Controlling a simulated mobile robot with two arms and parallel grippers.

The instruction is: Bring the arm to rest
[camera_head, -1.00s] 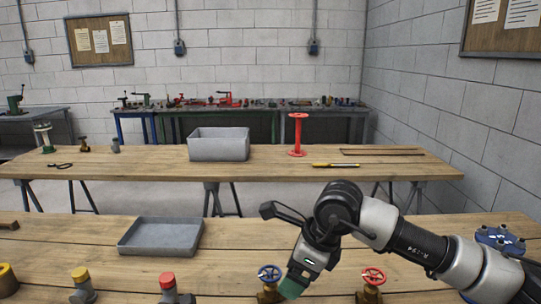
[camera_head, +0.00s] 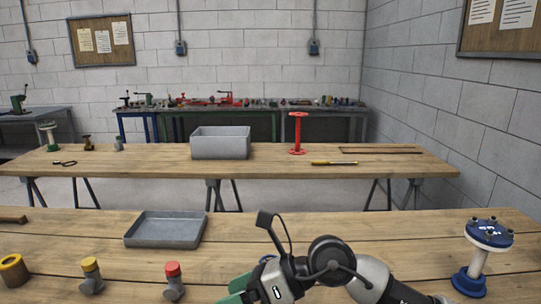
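My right arm comes in from the lower right of the head view, low over the front workbench (camera_head: 60,232). The wrist and gripper body of my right gripper (camera_head: 240,290) show at the bottom edge, with a green part at the lower left. Its fingertips are not clear, so I cannot tell whether it is open or holds anything. My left gripper is not in view.
On the front bench are a grey tray (camera_head: 165,229), a yellow-capped fitting (camera_head: 91,276), a red-capped fitting (camera_head: 173,281), a yellow ring (camera_head: 13,270) and a blue flanged pipe (camera_head: 480,258). The rear bench holds a grey bin (camera_head: 220,142) and a red flanged pipe (camera_head: 297,133).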

